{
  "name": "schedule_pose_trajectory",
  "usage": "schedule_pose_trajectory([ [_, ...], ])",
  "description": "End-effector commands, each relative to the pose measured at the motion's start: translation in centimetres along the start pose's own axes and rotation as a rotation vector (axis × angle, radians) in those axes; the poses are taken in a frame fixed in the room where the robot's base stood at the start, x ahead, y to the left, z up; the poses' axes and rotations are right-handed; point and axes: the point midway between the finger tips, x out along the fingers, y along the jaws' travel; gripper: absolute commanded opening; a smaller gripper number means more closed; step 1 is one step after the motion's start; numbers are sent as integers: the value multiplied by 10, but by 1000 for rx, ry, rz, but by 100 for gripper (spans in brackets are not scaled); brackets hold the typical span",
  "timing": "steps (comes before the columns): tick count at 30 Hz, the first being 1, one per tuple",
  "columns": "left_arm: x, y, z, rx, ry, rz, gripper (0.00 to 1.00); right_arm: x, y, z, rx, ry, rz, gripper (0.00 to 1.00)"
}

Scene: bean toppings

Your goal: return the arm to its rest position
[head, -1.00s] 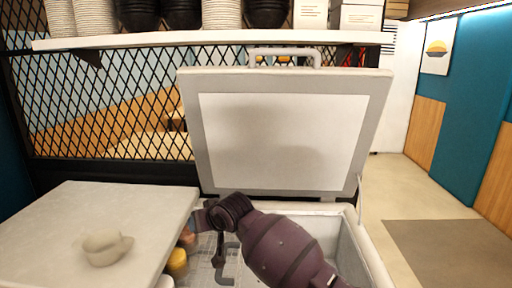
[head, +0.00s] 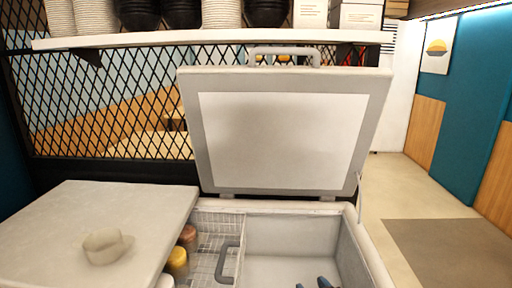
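The tips of my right gripper (head: 312,284) show as small dark blue shapes at the bottom edge of the head view, over the open right compartment. The two tips stand apart with the pale compartment floor between them, and nothing shows held. The rest of that arm is out of view. My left gripper is not in view.
The chest freezer's right lid (head: 205,140) stands open and upright. A wire basket (head: 212,222) with a grey handle (head: 226,262) and several jars (head: 178,262) sits between. The right compartment (head: 285,236) looks empty.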

Motion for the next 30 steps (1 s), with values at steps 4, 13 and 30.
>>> schedule_pose_trajectory([
  [4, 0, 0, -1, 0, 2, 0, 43, -53, 28, 46, 3, -64, 83, 50],
  [13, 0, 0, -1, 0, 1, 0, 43, -167, 59, 141, 31, -273, 207, 50],
  [30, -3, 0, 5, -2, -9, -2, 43, -254, 52, 209, 69, -459, 248, 50],
])
